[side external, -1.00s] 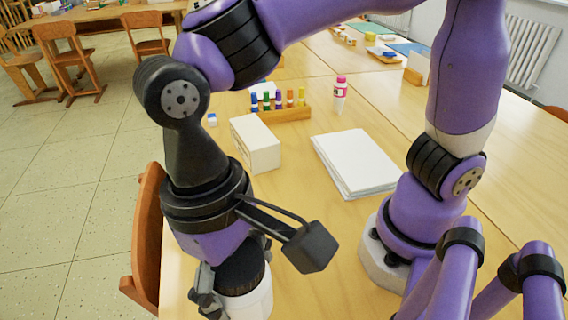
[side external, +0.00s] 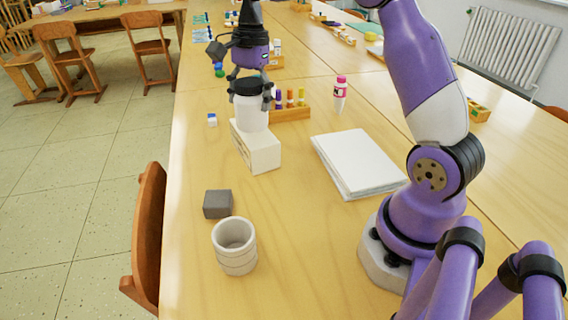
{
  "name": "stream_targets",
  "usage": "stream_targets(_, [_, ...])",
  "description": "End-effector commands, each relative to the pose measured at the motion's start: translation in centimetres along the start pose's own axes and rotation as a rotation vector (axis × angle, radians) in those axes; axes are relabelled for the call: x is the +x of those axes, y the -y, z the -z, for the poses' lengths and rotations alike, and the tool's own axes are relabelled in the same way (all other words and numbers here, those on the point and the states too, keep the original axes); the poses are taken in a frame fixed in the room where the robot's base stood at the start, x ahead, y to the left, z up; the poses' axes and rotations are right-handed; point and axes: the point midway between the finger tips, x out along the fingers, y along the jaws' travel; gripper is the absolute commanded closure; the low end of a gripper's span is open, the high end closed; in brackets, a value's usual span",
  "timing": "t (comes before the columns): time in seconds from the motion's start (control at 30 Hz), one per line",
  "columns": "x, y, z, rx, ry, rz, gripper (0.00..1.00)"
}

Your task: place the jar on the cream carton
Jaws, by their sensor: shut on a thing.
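The jar (side external: 252,112) is white with a black lid. My gripper (side external: 251,98) is shut on it near the lid and holds it upright. The cream carton (side external: 262,152) is a pale box lying on the table. The jar's base is at the carton's top, towards its far end. I cannot tell whether the jar touches the carton or is just above it.
A stack of white paper (side external: 358,162) lies right of the carton. A grey ribbed cup (side external: 235,246) and a dark grey block (side external: 218,204) stand nearer the camera. A wooden holder with markers (side external: 290,112), a pink-capped bottle (side external: 340,94) and a small blue-white eraser (side external: 212,120) are close by.

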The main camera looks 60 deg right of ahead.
Motion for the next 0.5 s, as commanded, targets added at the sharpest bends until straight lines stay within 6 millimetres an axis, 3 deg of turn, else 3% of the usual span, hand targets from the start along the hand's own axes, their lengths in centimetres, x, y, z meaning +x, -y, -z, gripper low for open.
stream_targets(0.3, [2.5, 0.0, 1.0, 0.025, 0.003, 0.004, 0.78])
stream_targets(0.5, [2.8, 0.0, 1.1, 0.023, -0.001, 0.006, 0.78])
